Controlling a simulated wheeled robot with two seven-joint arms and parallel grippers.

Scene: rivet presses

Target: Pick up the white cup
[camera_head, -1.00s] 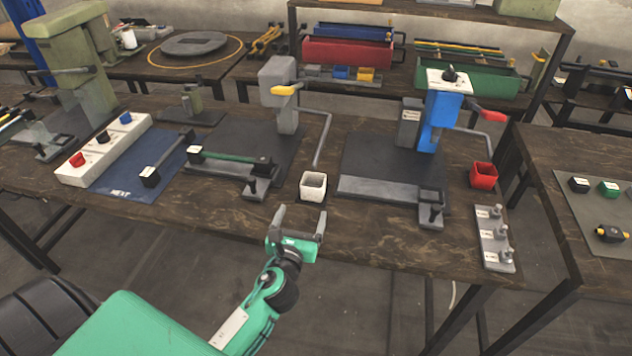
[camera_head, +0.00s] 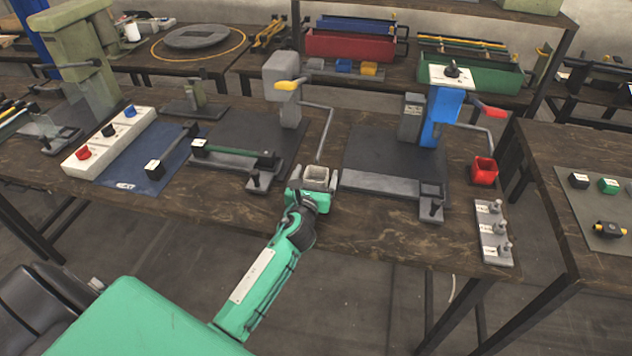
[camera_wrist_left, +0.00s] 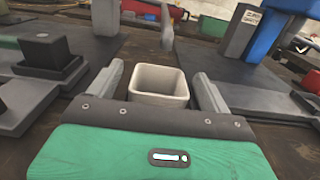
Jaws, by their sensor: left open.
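The white cup (camera_head: 317,175) is a small square open-topped cup standing on the wooden workbench between the two presses. My left gripper (camera_head: 314,180) reaches it from the front, with its fingers on either side of the cup. In the left wrist view the cup (camera_wrist_left: 158,85) stands upright between the two open fingers of the gripper (camera_wrist_left: 158,92). A narrow gap shows between the cup and each finger. The cup's lower part is hidden behind the gripper body. My right gripper is not in view.
The grey press (camera_head: 284,90) stands behind left of the cup and the blue press (camera_head: 440,118) to its right. A green-handled bar (camera_head: 235,150) lies left. Bare bench shows to the right front.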

